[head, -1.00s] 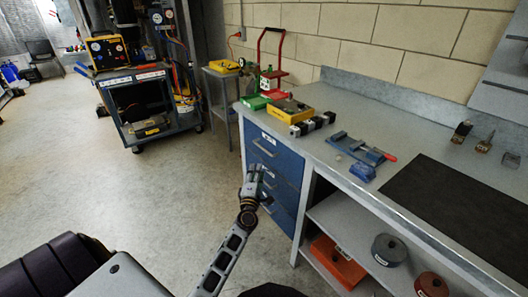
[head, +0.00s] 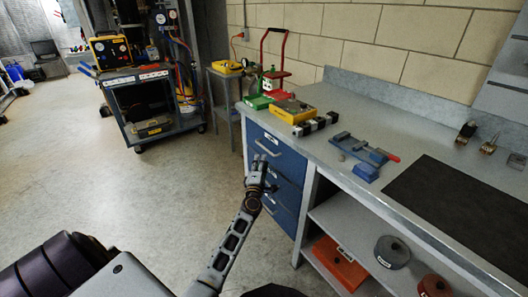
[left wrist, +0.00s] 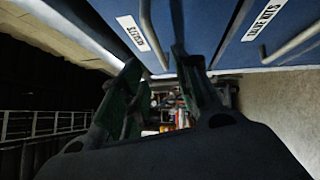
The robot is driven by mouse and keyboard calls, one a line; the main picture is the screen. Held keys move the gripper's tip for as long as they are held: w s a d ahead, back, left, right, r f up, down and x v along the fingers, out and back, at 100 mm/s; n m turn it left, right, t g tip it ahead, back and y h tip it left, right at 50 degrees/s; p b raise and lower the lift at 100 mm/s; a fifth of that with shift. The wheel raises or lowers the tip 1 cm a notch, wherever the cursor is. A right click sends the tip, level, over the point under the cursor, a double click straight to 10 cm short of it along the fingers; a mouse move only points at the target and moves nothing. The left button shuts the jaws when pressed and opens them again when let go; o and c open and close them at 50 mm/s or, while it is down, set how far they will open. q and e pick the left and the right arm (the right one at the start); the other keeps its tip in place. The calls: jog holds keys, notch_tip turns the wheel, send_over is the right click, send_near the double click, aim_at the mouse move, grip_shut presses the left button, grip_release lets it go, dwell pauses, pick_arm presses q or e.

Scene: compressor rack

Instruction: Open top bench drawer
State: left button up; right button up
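The bench's blue top drawer (head: 278,151) appears shut, level with the bench front. Its grey bar handle (head: 266,149) runs across its face. My left gripper (head: 259,161) is in front of the drawer stack, its fingertips just below and close to the top handle. In the left wrist view the fingers (left wrist: 158,68) are spread apart, with a handle bar (left wrist: 149,38) and a white label (left wrist: 132,33) showing near the gap. I cannot tell if the fingers touch the bar. My right gripper is not in view.
Lower blue drawers (head: 283,214) sit under the top one. The grey benchtop (head: 340,130) holds a yellow box (head: 294,111), a blue vise-like tool (head: 361,149) and a dark mat (head: 460,200). A tool cart (head: 150,105) stands at the back left. The floor left of the bench is clear.

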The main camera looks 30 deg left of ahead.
pick_arm(q)
jog(key=b+x, duration=0.1)
jog(key=x, duration=0.7)
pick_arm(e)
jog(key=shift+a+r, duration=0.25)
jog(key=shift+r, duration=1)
pick_arm(q)
jog(key=shift+w+a, duration=0.1)
jog(key=shift+w, duration=0.05)
jog(key=c, duration=0.6)
grip_shut()
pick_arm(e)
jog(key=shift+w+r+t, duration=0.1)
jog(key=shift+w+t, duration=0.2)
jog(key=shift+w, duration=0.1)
